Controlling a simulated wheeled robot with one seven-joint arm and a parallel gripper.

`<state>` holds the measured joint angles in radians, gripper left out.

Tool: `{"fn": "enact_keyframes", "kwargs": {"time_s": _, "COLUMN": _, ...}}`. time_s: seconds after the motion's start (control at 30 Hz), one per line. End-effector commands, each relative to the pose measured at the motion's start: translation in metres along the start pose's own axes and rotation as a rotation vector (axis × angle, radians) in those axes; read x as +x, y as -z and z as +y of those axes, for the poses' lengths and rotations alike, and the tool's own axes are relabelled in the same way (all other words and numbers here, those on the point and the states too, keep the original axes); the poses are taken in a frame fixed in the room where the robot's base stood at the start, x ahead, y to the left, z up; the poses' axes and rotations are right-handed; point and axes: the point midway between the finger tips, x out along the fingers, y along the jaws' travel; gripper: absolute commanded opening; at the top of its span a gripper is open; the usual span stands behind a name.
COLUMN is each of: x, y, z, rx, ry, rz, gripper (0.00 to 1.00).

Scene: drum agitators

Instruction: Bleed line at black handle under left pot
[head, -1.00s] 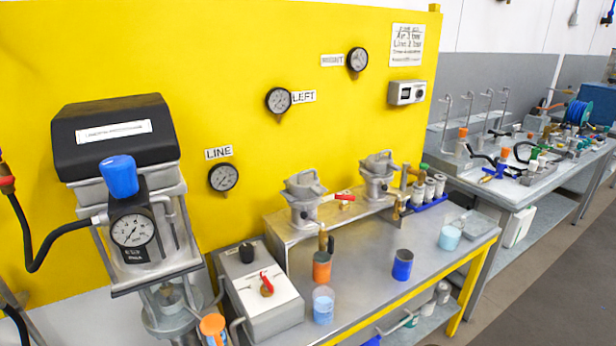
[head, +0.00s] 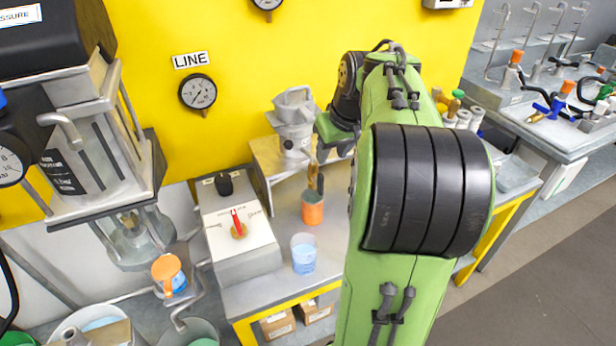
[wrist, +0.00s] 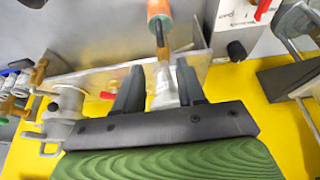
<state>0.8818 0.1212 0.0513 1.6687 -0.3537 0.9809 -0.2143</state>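The left pot (head: 294,115) is a grey metal vessel on the raised shelf. Below its front is a brass valve (head: 312,178) with a dark handle (head: 320,184), above an orange cup (head: 312,208). In the wrist view, which looks inverted, the orange cup (wrist: 158,10) and brass stem (wrist: 161,42) lie beyond my fingers. My gripper (wrist: 157,78) is open, with a grey metal part, seemingly of the left pot (wrist: 164,92), showing between the fingers; contact cannot be told.
A control box (head: 240,240) with a red lever (head: 237,222) and black knob (head: 224,183) stands left of the cup. A clear cup of blue liquid (head: 303,254) is in front. The LINE gauge (head: 198,92) is on the yellow wall. The right pot (wrist: 65,112) is close by.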

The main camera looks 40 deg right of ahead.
Motion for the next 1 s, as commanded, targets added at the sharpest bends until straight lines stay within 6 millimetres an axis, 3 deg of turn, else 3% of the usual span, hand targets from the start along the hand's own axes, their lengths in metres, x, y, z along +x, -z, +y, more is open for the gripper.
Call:
{"fn": "enact_keyframes", "kwargs": {"time_s": 0.2, "x": 0.059, "y": -0.003, "z": -0.002, "rx": -0.001, "ry": 0.004, "rz": -0.005, "gripper": 0.39}}
{"fn": "enact_keyframes", "kwargs": {"time_s": 0.5, "x": 0.129, "y": -0.003, "z": -0.002, "rx": -0.001, "ry": 0.003, "rz": -0.004, "gripper": 0.39}}
{"fn": "enact_keyframes", "kwargs": {"time_s": 0.67, "x": 0.145, "y": -0.002, "z": -0.002, "rx": -0.001, "ry": 0.002, "rz": -0.002, "gripper": 0.39}}
{"fn": "enact_keyframes", "kwargs": {"time_s": 0.93, "x": 0.146, "y": -0.001, "z": -0.002, "rx": -0.001, "ry": 0.001, "rz": -0.001, "gripper": 0.39}}
{"fn": "enact_keyframes", "kwargs": {"time_s": 1.0, "x": 0.146, "y": -0.001, "z": -0.002, "rx": -0.001, "ry": 0.001, "rz": -0.001, "gripper": 0.3}}
